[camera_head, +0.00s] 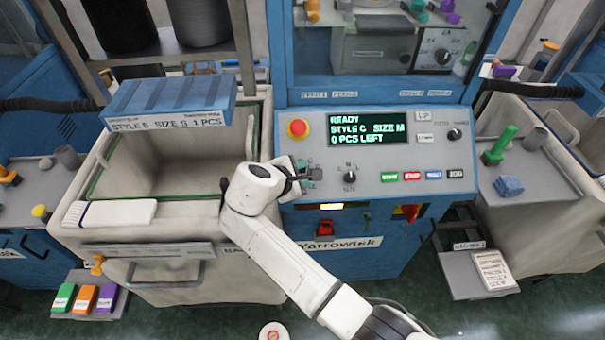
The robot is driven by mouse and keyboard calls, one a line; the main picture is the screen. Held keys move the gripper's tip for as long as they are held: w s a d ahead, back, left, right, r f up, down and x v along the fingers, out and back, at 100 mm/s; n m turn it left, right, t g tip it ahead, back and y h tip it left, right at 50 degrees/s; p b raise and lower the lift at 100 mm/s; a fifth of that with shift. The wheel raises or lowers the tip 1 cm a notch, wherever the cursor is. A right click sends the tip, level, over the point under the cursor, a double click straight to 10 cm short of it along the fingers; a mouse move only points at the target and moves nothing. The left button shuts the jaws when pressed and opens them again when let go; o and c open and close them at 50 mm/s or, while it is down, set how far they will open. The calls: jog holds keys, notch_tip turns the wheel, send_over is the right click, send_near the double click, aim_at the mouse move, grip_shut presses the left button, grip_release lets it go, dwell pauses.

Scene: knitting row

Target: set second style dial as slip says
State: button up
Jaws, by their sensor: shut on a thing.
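My gripper (310,174) is at the left part of the machine's sloped grey control panel (380,160). It is shut on the left dial there, which its dark fingers and my arm mostly hide; teal marks show beside it. The dial's pointer direction cannot be told. Right of it a black dial (350,177) stands free, with an M above it. The green-lettered screen (369,128) reads READY, STYLE C, SIZE M, 0 PCS LEFT. A slip on the blue box (165,122) at left reads STYLE B, SIZE S, 1 PCS.
A red button (298,128) is above my gripper. Green, red, blue and dark buttons (422,175) line the panel's right. A pale bin (180,225) stands left. A card with unreadable small print (493,270) lies on a low shelf at right.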

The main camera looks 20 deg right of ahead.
jog(key=shift+m+g, duration=0.5)
jog(key=shift+m, duration=0.5)
jog(key=o, duration=1)
jog(key=shift+o, duration=0.2)
jog(key=b+v, duration=0.1)
jog(key=v, duration=0.9)
jog(key=shift+r, duration=0.4)
jog(key=shift+a, duration=0.1)
